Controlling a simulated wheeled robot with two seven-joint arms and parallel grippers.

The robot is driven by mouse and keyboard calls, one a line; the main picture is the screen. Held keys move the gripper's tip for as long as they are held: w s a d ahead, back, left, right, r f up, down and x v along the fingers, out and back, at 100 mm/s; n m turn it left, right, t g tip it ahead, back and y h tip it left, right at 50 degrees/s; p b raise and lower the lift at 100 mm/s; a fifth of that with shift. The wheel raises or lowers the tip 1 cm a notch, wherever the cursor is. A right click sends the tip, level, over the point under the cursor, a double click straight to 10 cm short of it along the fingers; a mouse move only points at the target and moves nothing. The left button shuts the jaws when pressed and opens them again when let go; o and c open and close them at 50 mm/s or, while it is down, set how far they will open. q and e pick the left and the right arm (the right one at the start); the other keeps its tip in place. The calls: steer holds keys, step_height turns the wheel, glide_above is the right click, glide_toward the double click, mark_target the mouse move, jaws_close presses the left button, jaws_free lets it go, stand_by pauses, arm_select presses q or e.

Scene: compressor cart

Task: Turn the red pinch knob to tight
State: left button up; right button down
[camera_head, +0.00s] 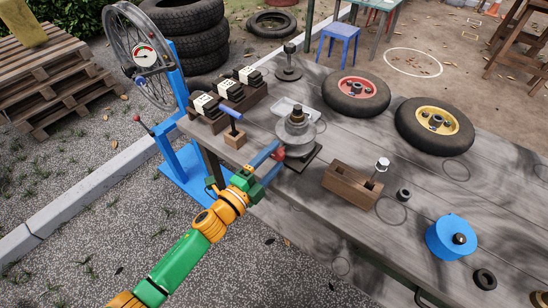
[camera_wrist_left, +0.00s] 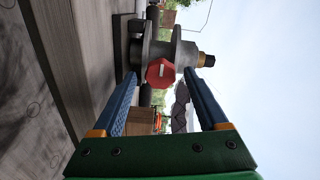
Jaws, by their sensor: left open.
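The red pinch knob (camera_head: 280,154) sits on the side of a grey metal fixture (camera_head: 296,128) on the wooden table. In the left wrist view the red knob (camera_wrist_left: 160,73) faces me, with a short white mark on its face. My left gripper (camera_head: 270,160) reaches in from the left at the table's near edge, its blue fingers pointing at the knob. In the left wrist view the left gripper (camera_wrist_left: 162,82) is open, one finger on each side of the knob, with visible gaps. Whether the fingertips reach past the knob I cannot tell. My right gripper is not in view.
A wooden block with a blue-handled tool (camera_head: 235,138) stands left of the fixture. A wooden holder (camera_head: 352,186) stands to the right. Two small wheels (camera_head: 357,94) lie behind on the table. A blue wheel stand (camera_head: 185,160) is beyond the table's left end.

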arm_select(q)
steer(key=v, duration=0.6)
steer(key=shift+s+a, duration=0.2)
steer(key=s+a+f+n+g+y+p, duration=0.15)
steer(key=a+f+n+y, duration=0.3)
steer(key=f, duration=0.45)
steer(key=s+a+f+n+g+y+p, duration=0.1)
steer(key=s+a+f+n+g+y, duration=0.15)
steer(key=a+f+n, duration=0.55)
steer(key=s+f+n+g+y+p, duration=0.1)
steer(key=s+f, duration=0.4)
steer(key=s, duration=0.5)
steer(key=s+a+f+n+g+y, duration=0.1)
steer(key=s+f+n+g, duration=0.3)
steer(key=s, duration=0.6)
steer(key=s+f+n+g+y+p, duration=0.1)
steer(key=s+f+n+g, duration=0.2)
steer(key=s+f, duration=0.3)
steer(key=s+g, duration=0.1)
steer(key=s, duration=0.3)
steer(key=shift+a+f+g+y+p, duration=0.2)
steer(key=shift+f+g+y+p, duration=0.1)
steer(key=shift+f, duration=0.1)
